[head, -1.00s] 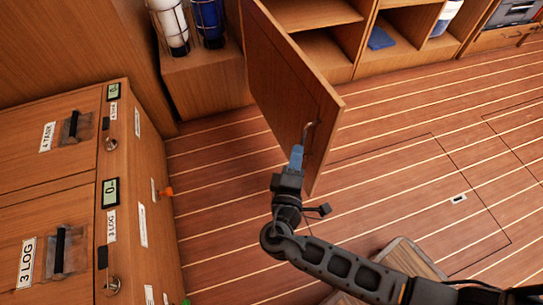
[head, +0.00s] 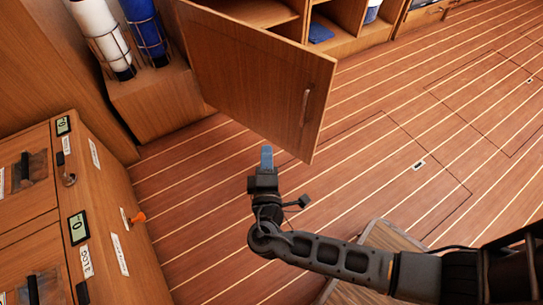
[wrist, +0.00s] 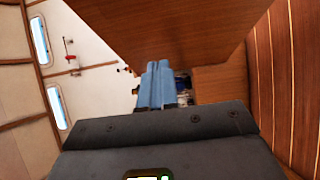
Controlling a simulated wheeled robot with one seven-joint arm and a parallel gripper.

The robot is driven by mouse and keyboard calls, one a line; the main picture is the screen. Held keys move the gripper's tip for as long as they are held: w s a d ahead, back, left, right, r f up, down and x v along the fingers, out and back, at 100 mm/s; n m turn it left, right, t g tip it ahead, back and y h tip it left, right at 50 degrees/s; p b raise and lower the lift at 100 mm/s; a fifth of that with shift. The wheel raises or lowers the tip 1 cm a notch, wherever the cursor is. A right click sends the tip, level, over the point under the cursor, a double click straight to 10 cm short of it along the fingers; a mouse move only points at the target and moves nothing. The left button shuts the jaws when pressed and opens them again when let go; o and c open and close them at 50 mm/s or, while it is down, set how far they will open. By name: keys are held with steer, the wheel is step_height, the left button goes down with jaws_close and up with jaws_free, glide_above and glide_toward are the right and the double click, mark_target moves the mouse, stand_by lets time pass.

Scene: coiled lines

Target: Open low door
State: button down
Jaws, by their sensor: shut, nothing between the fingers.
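The low door (head: 250,82) is a wooden panel standing ajar from the cabinet at the back, with its metal handle (head: 306,107) near its free right edge. My gripper (head: 267,152) is shut and empty, its blue fingers pointing toward the door's lower edge. It is left of and below the handle in the head view, apart from it. In the wrist view the closed blue fingers (wrist: 158,84) show in the middle, with the door's wood panel (wrist: 165,30) above them. The door's hinge side is at its left in the head view.
Open shelves (head: 345,25) with a blue item (head: 320,33) stand behind the door. White and blue cylinders (head: 145,30) stand at the upper left. Striped floor (head: 400,130) is clear at the right.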

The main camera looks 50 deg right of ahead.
steer(key=s+d+p+v, duration=0.1)
steer(key=p+v, duration=0.1)
steer(key=v, duration=0.8)
steer(key=shift+s+d, duration=0.25)
steer(key=shift+s, duration=0.2)
